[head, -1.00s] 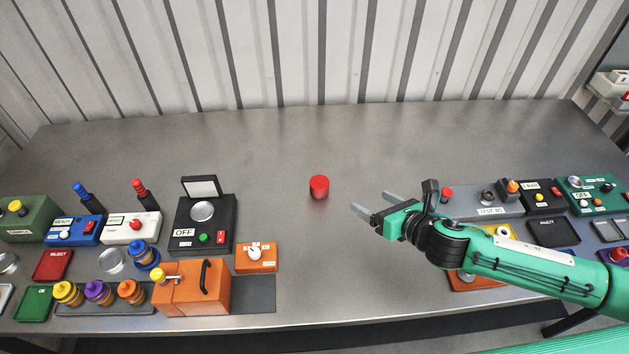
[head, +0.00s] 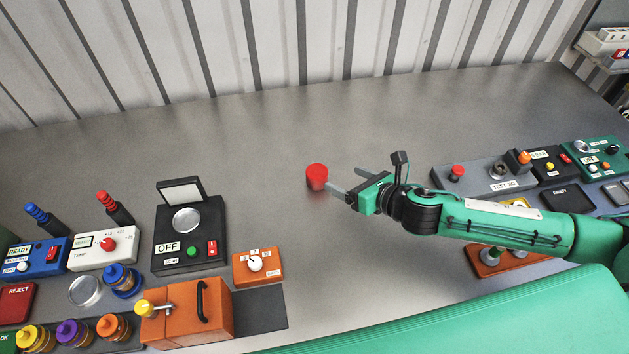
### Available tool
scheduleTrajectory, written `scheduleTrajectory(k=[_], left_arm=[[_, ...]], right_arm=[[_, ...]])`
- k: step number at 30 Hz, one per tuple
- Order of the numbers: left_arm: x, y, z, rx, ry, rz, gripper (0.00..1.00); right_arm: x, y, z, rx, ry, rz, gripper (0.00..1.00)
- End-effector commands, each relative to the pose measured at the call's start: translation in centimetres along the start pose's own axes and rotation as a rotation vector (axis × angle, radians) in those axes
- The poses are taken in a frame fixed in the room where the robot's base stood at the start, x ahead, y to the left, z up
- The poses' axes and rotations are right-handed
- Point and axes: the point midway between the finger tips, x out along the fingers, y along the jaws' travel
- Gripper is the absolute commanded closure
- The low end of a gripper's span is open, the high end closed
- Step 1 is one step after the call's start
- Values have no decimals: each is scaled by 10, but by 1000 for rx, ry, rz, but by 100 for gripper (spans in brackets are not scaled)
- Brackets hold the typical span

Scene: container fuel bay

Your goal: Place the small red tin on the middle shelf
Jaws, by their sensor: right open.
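The small red tin (head: 316,176) stands upright on the bare metal bench, near the middle of the head view. My right gripper (head: 345,180) comes in from the right with its two fingers apart and pointing at the tin. One fingertip is at the tin's lower right side; I cannot tell whether it touches. The other finger is farther back, to the right of the tin. Nothing is between the fingers. My left gripper is out of view. Part of a shelf unit (head: 604,60) shows at the upper right edge; I cannot tell which shelf is the middle one.
The metal bench (head: 250,125) is clear behind the tin. Left of it are a black OFF device (head: 190,240), an orange dial box (head: 257,266) and an orange case (head: 190,312). A grey test unit (head: 480,178) and a green box (head: 585,155) stand at the right.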

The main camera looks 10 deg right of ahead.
Motion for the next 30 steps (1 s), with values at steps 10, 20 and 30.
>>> scheduleTrajectory(k=[10, 20, 30], left_arm=[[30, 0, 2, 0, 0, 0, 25], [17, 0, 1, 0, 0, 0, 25], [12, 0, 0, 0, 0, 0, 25]], right_arm=[[15, -6, -28, 1, -1, 0, 20], [64, -5, -25, 3, -2, 1, 20], [98, -6, -27, 1, 0, 0, 20]])
